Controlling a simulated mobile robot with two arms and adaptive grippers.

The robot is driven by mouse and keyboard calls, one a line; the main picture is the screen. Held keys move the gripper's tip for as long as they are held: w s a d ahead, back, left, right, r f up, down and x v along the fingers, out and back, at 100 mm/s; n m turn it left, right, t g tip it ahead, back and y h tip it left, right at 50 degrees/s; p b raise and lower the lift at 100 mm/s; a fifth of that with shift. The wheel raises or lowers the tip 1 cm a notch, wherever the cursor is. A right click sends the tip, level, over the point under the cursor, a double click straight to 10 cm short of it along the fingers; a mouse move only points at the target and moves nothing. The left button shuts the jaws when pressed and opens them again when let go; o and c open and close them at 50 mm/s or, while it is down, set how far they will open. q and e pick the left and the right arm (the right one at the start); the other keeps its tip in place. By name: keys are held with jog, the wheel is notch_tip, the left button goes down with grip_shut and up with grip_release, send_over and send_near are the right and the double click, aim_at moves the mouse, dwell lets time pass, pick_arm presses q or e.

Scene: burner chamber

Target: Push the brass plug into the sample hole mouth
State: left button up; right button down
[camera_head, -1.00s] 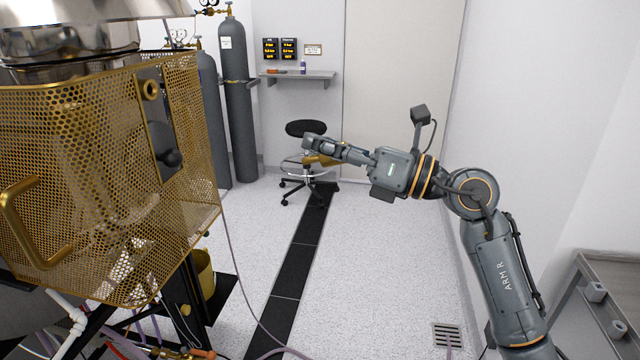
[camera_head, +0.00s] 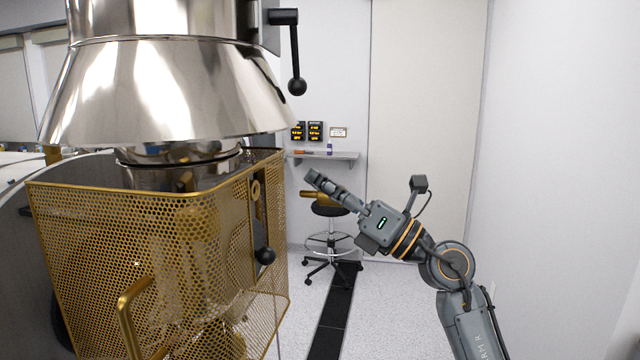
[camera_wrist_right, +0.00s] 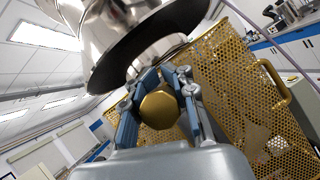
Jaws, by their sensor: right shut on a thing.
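The brass plug (camera_head: 318,197) is held in my right gripper (camera_head: 318,182), out in the air to the right of the gold mesh cage. In the right wrist view the plug shows as a faceted brass end (camera_wrist_right: 160,110) between the two shut fingers. A small brass ring (camera_head: 255,190), which looks like the sample hole mouth, is on the dark panel on the right side of the mesh cage (camera_head: 150,270). The plug is clearly apart from this ring. The hole inside the ring is too small and oblique to see into. My left gripper is not in view.
A black ball-ended handle (camera_head: 265,256) sticks out below the ring. A shiny metal cone (camera_head: 170,90) with a lever (camera_head: 296,70) overhangs the cage. A brass handle (camera_head: 130,310) is on the cage front. A stool (camera_head: 328,240) stands behind the gripper.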

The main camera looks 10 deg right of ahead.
aim_at(264, 179)
jog(key=shift+w+a, duration=0.15)
jog(key=shift+a, duration=0.5)
jog(key=shift+w+a+r+p, duration=0.1)
jog(key=shift+w+a+p, duration=0.05)
jog(key=shift+a, duration=0.25)
jog(key=shift+w+a+p, duration=0.1)
jog(key=shift+a+p, duration=0.05)
jog(key=shift+a, duration=0.25)
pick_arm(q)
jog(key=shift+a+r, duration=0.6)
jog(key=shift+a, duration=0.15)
pick_arm(e)
jog(key=a, duration=0.1)
jog(key=w+a, duration=0.1)
jog(key=a, duration=0.1)
pick_arm(q)
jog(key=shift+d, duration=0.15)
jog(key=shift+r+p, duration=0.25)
jog(key=shift+p, duration=0.2)
pick_arm(e)
jog(key=shift+w+a, duration=0.15)
jog(key=shift+a, duration=0.2)
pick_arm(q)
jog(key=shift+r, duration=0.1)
pick_arm(e)
jog(key=shift+w+a, duration=0.15)
jog(key=shift+a, duration=0.4)
jog(key=shift+w+a, duration=0.15)
jog(key=shift+a, duration=0.4)
jog(key=shift+a, duration=0.1)
